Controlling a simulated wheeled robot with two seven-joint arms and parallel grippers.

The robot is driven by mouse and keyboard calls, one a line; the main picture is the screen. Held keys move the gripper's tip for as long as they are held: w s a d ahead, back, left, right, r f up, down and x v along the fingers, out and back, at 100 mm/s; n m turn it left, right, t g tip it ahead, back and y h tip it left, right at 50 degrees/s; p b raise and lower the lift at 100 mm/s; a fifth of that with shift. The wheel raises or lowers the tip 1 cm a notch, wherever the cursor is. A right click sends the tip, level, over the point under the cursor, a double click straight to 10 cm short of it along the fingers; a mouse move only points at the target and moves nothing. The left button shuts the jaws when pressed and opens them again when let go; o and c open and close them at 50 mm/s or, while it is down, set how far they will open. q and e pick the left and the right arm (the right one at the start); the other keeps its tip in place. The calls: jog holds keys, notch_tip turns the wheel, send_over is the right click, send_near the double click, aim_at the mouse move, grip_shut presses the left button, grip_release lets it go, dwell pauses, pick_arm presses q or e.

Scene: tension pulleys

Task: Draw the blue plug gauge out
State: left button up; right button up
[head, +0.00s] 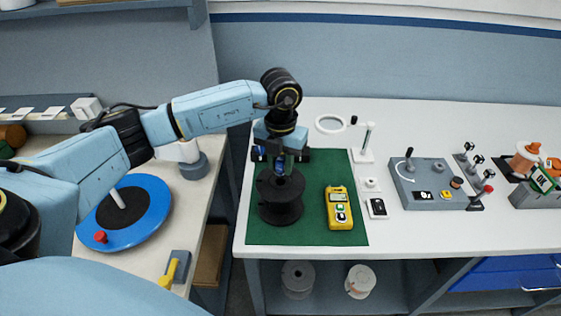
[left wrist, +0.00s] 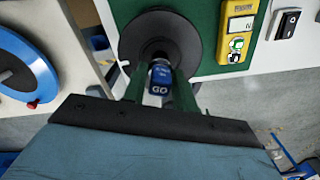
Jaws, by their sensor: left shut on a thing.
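The blue plug gauge (left wrist: 160,80), marked GO, shows between the two fingers in the left wrist view. Its far end meets the middle of the black spool (left wrist: 160,42). I cannot tell how deep it sits in the bore. My left gripper (head: 281,167) points down over the spool and is shut on the gauge. In the head view the black spool (head: 281,204) stands upright on the green mat (head: 310,232), and the gripper hides most of the gauge. My right gripper is not in view.
A yellow handheld meter (head: 340,208) lies right of the spool on the mat. A black switch (head: 377,208) and a grey control box (head: 430,185) stand further right. A blue disc (head: 150,228) is on the left bench, across a gap. The white table behind the mat is mostly clear.

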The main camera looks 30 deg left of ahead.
pick_arm(q)
jog(key=shift+r+p, duration=1.35)
jog(key=shift+r, duration=0.7)
jog(key=shift+f, duration=0.1)
